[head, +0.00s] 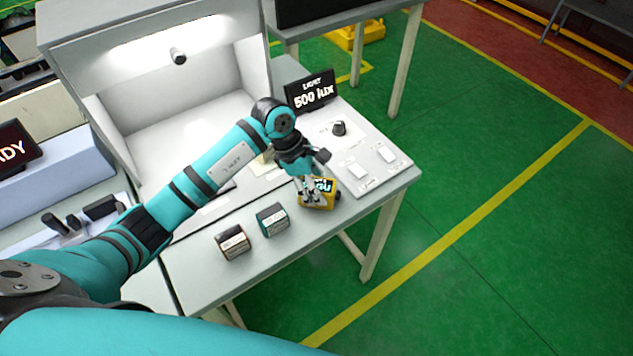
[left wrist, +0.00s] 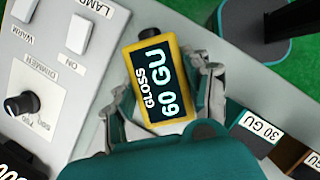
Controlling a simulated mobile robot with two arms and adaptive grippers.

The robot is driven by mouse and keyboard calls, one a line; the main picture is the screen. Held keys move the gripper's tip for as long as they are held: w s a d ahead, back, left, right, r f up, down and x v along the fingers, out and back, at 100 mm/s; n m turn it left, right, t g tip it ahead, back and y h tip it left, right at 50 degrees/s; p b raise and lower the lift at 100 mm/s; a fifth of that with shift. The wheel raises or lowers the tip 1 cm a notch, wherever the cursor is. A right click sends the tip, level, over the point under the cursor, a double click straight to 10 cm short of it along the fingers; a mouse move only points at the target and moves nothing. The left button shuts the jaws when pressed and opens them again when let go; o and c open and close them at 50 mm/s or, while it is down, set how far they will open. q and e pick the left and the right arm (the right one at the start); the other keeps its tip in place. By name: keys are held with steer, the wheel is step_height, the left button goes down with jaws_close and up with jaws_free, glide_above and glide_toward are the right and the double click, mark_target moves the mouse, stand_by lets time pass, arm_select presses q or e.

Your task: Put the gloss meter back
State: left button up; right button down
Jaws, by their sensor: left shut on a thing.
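The gloss meter (head: 318,196) is a yellow block with a dark display. In the left wrist view the gloss meter (left wrist: 157,82) reads "GLOSS 60 GU". My left gripper (head: 311,192) is shut on it, with a finger on each side, at the table's front right part. I cannot tell whether the meter touches the table top. A teal-sided block (head: 272,220) stands to its left; in the left wrist view this block (left wrist: 252,133) is labelled "30 GU". A brown-sided block (head: 232,242) stands further left. My right gripper is not in view.
A control panel (head: 363,168) with lamp switches and a dimmer knob (head: 339,128) lies behind and right of the meter. A "500 lux" display (head: 311,91) stands behind it. A white light booth (head: 160,130) is at the back left. The table's front strip is mostly clear.

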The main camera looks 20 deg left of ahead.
arm_select(q)
steer(key=shift+f, duration=0.15)
steer(key=o, duration=1)
steer(key=shift+c, duration=0.2)
steer(key=o, duration=0.4)
steer(key=shift+r, duration=0.3)
steer(key=shift+a+r, duration=0.25)
steer(key=shift+r, duration=0.05)
steer(key=b+v, duration=0.3)
steer(key=v, duration=0.8)
steer(key=shift+d+r, duration=0.1)
steer(key=shift+d, duration=0.05)
